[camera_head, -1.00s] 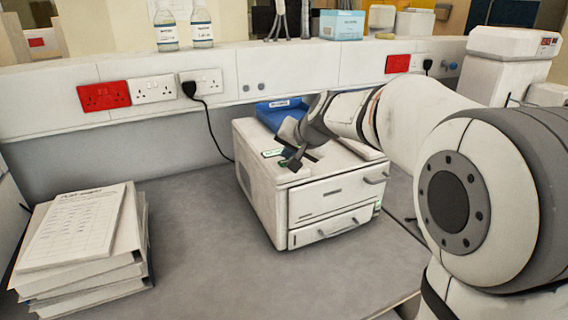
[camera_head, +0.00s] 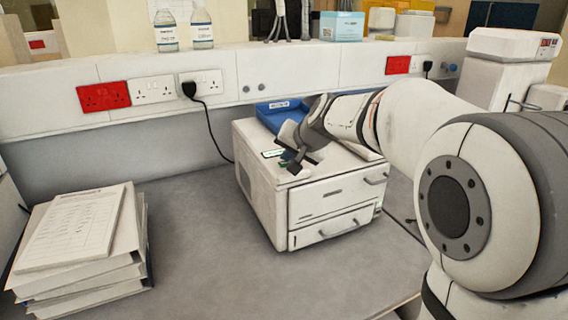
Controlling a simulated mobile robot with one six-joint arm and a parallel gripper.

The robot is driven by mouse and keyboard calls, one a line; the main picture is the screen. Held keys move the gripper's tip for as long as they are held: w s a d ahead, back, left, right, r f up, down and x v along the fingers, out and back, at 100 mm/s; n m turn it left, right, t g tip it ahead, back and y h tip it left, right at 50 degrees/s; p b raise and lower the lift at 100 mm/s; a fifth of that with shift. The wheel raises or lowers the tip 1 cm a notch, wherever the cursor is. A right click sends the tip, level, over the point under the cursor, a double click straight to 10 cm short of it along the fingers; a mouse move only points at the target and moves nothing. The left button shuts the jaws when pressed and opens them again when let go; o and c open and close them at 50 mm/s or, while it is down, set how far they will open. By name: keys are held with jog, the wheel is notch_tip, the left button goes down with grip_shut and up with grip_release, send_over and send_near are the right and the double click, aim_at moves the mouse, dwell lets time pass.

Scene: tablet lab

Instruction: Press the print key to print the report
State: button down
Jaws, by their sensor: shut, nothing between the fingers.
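A white printer (camera_head: 262,192) stands on the grey bench, with two handled drawer fronts facing forward. On the left of its top is a small panel with a green-edged display (camera_head: 272,153). My gripper (camera_head: 294,168) is shut and empty. It points down at the printer's top, just right of the display, near the front edge. The print key itself cannot be made out; the gripper may hide it. I cannot tell whether the fingertips touch the top.
A blue tray (camera_head: 270,118) sits at the back of the printer's top. A stack of binders with a printed sheet (camera_head: 80,228) lies on the bench at left. A black cable (camera_head: 214,130) hangs from a wall socket behind the printer. The bench between binders and printer is clear.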

jog(key=shift+r, duration=0.1)
jog(key=shift+r+p, duration=0.5)
jog(key=shift+r, duration=0.25)
notch_tip(320, 180, up, 5)
jog(key=p, duration=0.3)
jog(key=shift+p, duration=0.35)
dwell(0.3)
jog(key=s+d+f+n+g+h, duration=0.1)
jog(key=s+d+f, duration=0.3)
jog(key=s, duration=0.6)
jog(key=s+d+f+n+g+h, duration=0.1)
jog(key=s+d+f+g+h, duration=0.1)
jog(key=s, duration=0.9)
jog(key=s+d+f+n+g+h, duration=0.1)
jog(key=s+d+f, duration=0.4)
jog(key=s, duration=0.5)
jog(key=shift+s+d+f+g, duration=0.4)
jog(key=shift+f+g, duration=0.1)
jog(key=shift+f, duration=0.35)
